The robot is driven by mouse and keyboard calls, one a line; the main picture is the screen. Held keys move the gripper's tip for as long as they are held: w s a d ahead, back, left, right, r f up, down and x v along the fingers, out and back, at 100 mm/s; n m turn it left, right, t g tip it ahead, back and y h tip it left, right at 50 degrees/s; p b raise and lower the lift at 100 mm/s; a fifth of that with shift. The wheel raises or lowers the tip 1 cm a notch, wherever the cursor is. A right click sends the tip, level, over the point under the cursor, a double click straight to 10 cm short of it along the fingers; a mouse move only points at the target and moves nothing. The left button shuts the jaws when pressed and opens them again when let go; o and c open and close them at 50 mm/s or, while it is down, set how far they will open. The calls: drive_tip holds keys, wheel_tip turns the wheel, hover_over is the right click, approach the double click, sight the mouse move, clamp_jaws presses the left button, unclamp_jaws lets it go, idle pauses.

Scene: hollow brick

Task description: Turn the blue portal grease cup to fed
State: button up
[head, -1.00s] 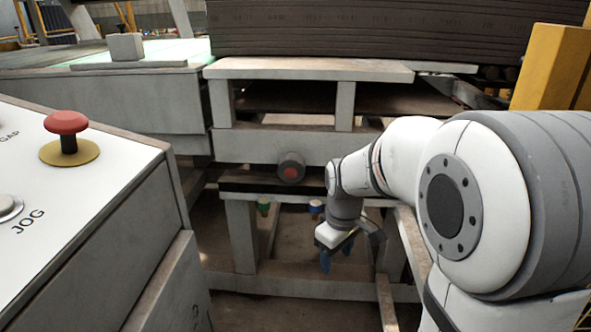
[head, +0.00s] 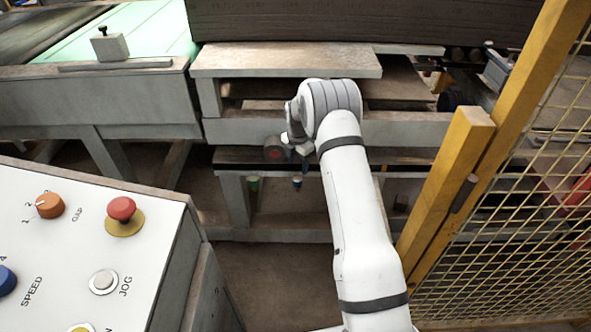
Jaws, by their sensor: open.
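The blue grease cup (head: 297,183) is small and hangs under the dark rail of the grey frame, near the picture's middle. Its setting is too small to read. A green cup (head: 253,184) hangs to its left under the same rail. My gripper (head: 304,152) is in front of the frame, just above the blue cup in the picture, and is mostly hidden by my wrist. It is open with nothing seen in it. I cannot tell its depth from the cup.
A dark round knob with a red face (head: 274,153) juts out left of my gripper. A control panel (head: 150,245) fills the lower left. A yellow post (head: 450,190) and mesh fence (head: 520,225) stand right. The floor (head: 275,275) between is clear.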

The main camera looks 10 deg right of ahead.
sight(297, 179)
wheel_tip(297, 179, down, 8)
drive_tip(key=shift+r, duration=0.15)
drive_tip(key=shift+c, duration=0.5)
drive_tip(key=c, duration=0.9)
